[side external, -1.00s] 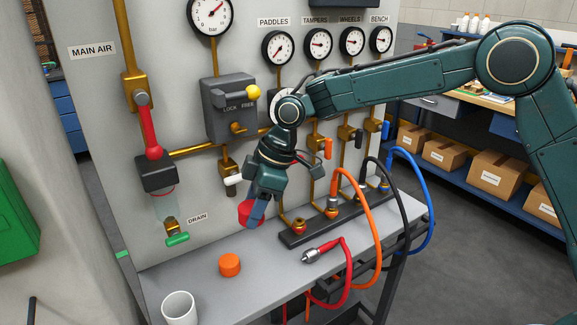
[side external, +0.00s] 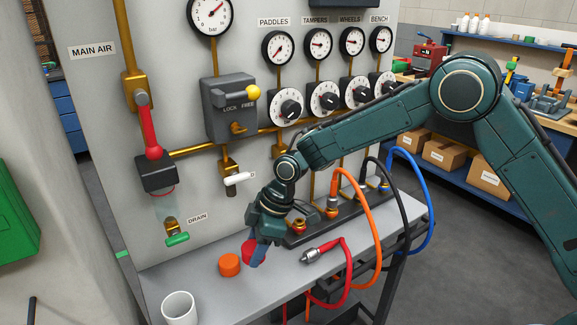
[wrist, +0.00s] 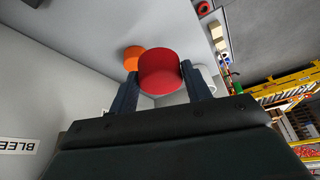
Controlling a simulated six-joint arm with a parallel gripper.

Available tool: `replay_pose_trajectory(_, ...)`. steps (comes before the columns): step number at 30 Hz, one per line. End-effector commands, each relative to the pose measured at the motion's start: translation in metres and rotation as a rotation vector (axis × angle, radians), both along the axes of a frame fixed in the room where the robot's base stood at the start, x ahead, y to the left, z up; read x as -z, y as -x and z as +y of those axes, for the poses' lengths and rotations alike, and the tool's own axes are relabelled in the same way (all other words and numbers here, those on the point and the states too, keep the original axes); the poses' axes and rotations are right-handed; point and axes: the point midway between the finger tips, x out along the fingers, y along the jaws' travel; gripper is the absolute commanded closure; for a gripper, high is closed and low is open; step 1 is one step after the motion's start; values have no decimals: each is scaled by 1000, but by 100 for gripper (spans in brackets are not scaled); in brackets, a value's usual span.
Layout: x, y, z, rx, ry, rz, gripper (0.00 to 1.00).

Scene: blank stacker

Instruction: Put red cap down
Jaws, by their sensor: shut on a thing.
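The red cap (side external: 248,248) is between the fingers of my gripper (side external: 257,252), low over the grey bench shelf (side external: 215,295). In the wrist view the red cap (wrist: 161,75) fills the gap between the two dark fingers of my gripper (wrist: 163,84). My gripper is shut on it. In the side view the finger and gripper body partly cover the cap. I cannot tell whether the cap's underside touches the shelf. An orange cap (side external: 229,265) stands on the shelf just left of the red cap; it also shows behind it in the wrist view (wrist: 133,56).
A white cup (side external: 179,308) stands at the shelf's front left. A loose red hose with a metal end (side external: 312,255) lies to the right. A dark manifold strip (side external: 295,240) with orange, black and blue hoses runs along the shelf.

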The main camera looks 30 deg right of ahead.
Motion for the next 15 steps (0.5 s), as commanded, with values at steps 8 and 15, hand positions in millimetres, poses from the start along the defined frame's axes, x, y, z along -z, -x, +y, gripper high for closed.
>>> replay_pose_trajectory(8, 42, 0, 0, 0, 1, 1, 73)
replay_pose_trajectory(15, 48, 0, 0, -1, 0, 0, 73)
